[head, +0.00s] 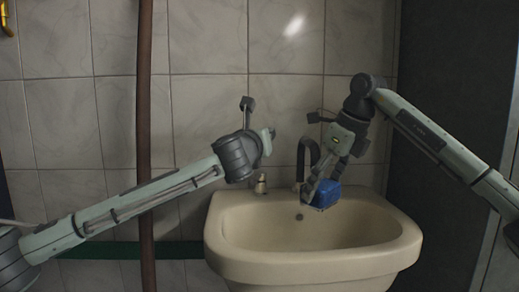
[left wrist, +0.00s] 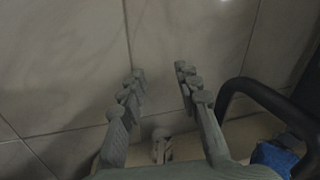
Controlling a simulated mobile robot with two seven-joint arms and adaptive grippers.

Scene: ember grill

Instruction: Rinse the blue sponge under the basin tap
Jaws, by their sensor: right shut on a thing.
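The blue sponge (head: 327,195) is in my right gripper (head: 316,187), held above the back of the cream basin (head: 232,262). It also shows in the left wrist view (left wrist: 272,159) at the lower right. The black curved tap spout (head: 306,147) rises behind the basin, close to the sponge; no water can be made out. A small metal tap handle (head: 261,184) stands on the rim left of the spout. My left gripper (head: 268,143) is above this handle. In the left wrist view its fingers (left wrist: 161,73) are apart and empty, with the handle (left wrist: 162,146) below and beyond.
A tiled wall (head: 210,40) is close behind the basin. A brown vertical pipe (head: 145,120) runs down the wall at left. A dark panel (head: 437,90) stands at the right. The basin bowl is clear.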

